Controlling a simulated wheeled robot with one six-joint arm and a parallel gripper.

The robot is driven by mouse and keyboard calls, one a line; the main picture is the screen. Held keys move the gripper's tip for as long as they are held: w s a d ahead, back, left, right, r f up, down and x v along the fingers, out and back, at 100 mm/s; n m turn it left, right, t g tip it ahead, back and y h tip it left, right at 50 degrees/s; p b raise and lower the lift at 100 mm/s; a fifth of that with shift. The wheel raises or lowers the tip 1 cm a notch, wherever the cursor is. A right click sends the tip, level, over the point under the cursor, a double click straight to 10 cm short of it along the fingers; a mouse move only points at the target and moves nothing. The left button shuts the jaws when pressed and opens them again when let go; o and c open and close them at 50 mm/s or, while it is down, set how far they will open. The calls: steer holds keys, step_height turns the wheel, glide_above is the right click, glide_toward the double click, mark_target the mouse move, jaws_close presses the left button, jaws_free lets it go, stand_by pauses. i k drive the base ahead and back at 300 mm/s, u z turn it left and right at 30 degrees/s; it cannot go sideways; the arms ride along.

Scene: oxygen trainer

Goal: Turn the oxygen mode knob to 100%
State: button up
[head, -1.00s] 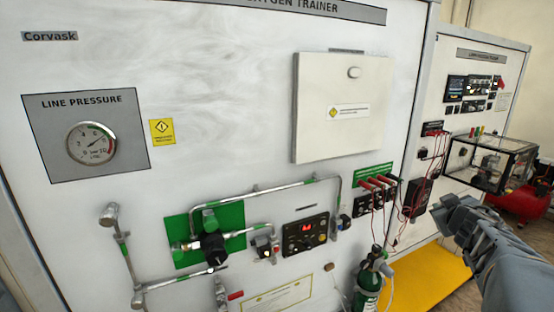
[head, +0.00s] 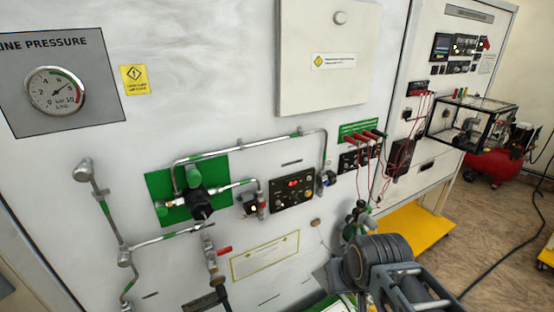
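A small black control panel (head: 293,190) with a red lit display and several small knobs is on the white trainer board, right of centre. Which of its knobs is the oxygen mode knob, and its setting, is too small to read. My gripper (head: 334,272) is at the lower right, below and to the right of this panel and apart from it. The thick grey wrist part of my arm covers most of it, so its fingers cannot be made out.
A green plate (head: 160,186) with a black regulator knob (head: 199,203) and pipes is left of the panel. A red-handled valve (head: 222,250) is below it. Red leads (head: 372,133) hang at the right. A green-topped cylinder (head: 355,218) stands near my arm. A closed white cover (head: 330,95) is above.

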mark_target(293, 200)
steer(key=z, duration=1.2)
steer(key=k, duration=0.85)
steer(key=u, duration=1.25)
steer(key=i, duration=0.5)
